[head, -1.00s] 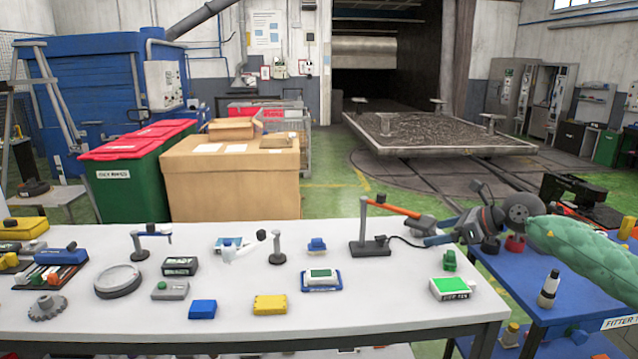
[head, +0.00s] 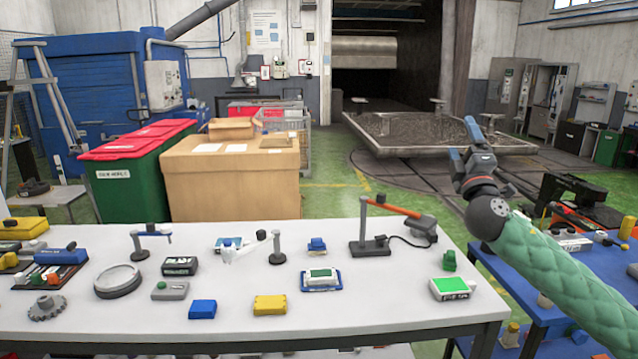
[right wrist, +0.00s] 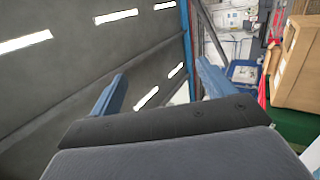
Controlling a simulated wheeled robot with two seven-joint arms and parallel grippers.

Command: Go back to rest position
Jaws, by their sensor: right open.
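My right gripper (head: 463,143) is raised above the right end of the white table, at the end of my green-sleeved arm. Its two blue fingers are apart and point upward, with nothing between them. In the right wrist view the open fingers (right wrist: 157,92) show against a dark ceiling with bright light strips. My left gripper is not in view.
The white table (head: 400,290) holds several small items, among them a stand with an orange arm (head: 390,206) and a green-topped box (head: 450,288). A blue table (head: 520,290) stands at the right. A large cardboard box (head: 230,185) is behind the white table.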

